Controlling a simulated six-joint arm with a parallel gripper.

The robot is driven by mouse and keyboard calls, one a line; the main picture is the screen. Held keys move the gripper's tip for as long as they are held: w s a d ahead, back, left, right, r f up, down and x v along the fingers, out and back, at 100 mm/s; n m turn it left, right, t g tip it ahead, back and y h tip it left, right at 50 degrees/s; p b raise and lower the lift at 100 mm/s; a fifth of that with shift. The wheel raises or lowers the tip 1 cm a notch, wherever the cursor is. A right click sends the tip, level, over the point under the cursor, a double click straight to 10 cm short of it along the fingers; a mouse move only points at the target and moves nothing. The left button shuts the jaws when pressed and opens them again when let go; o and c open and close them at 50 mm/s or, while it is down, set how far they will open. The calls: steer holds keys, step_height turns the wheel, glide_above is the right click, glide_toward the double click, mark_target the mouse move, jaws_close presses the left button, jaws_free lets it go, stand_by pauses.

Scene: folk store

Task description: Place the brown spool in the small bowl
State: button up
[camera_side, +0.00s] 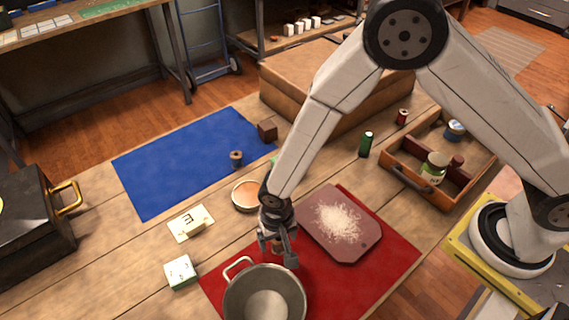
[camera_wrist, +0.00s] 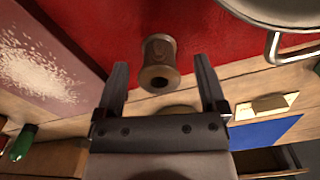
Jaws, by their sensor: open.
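The brown spool (camera_wrist: 158,62) stands over the red mat (camera_wrist: 195,25) in the wrist view, between my gripper's two fingers. My gripper (camera_wrist: 162,72) is open, with a visible gap on each side of the spool. In the side view my gripper (camera_side: 278,256) points down just behind the pot, and its fingers mostly hide the spool. A small round bowl (camera_side: 237,204) with a peach-coloured inside sits left of my wrist, partly hidden by it.
A metal pot (camera_side: 298,292) with a wire handle stands close in front of my gripper. A cutting board (camera_side: 348,248) with white grains lies to the right.

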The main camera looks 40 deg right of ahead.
steer(key=shift+f, duration=0.8)
jaws_close()
steer(key=shift+r, duration=0.15)
steer(key=shift+r, duration=0.6)
steer(key=s+d+r, duration=0.3)
steer(key=s+r, duration=0.2)
steer(key=s, duration=0.1)
steer(key=s+d+r, duration=0.3)
steer(key=s+r, duration=0.3)
steer(key=shift+s+d+r, duration=0.2)
steer(key=shift+d+r, duration=0.05)
steer(key=shift+r, duration=0.05)
